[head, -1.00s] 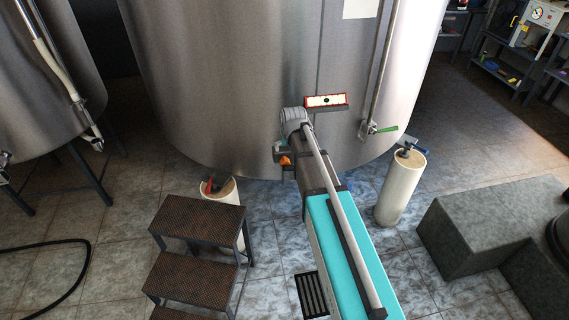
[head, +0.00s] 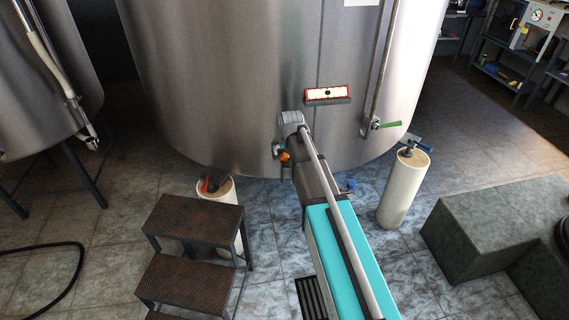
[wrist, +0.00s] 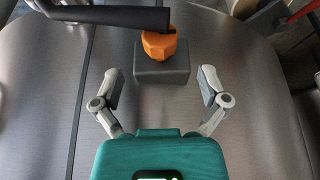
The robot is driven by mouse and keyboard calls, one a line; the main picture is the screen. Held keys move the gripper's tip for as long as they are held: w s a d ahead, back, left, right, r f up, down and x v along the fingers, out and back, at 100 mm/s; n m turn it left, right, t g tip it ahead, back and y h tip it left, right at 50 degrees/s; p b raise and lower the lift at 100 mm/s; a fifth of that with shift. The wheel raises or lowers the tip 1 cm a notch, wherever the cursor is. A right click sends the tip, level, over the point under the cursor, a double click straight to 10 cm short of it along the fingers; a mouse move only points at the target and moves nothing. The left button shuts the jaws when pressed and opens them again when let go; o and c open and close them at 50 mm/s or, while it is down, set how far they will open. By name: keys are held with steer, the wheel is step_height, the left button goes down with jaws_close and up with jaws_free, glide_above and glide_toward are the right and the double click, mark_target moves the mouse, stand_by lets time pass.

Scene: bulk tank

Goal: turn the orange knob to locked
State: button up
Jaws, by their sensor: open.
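The orange knob (wrist: 159,45) sits on a grey block (wrist: 162,72) fixed to the steel tank wall. In the head view the knob (head: 284,156) is a small orange patch low on the tank, partly hidden beside my arm. My gripper (wrist: 163,88) is open and empty in the wrist view. Its two fingers stand apart to either side, below the block, and do not touch the knob. I cannot read any locked mark by the knob.
A dark bar (wrist: 105,16) crosses close by the knob in the wrist view. Above the arm, a red-framed plate (head: 327,93) is on the tank (head: 230,80). A green-handled valve (head: 385,124) is at right. Steps (head: 200,218), a white post (head: 403,188) and grey blocks (head: 485,215) stand around.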

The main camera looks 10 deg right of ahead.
mark_target(285, 157)
steer(key=shift+b+x, duration=2.65)
steer(key=shift+x, duration=0.55)
steer(key=c, duration=1.2)
steer(key=shift+o, duration=0.2)
steer(key=shift+y, duration=0.7)
steer(key=o, duration=1.2)
steer(key=shift+c, duration=0.2)
steer(key=shift+h, duration=0.5)
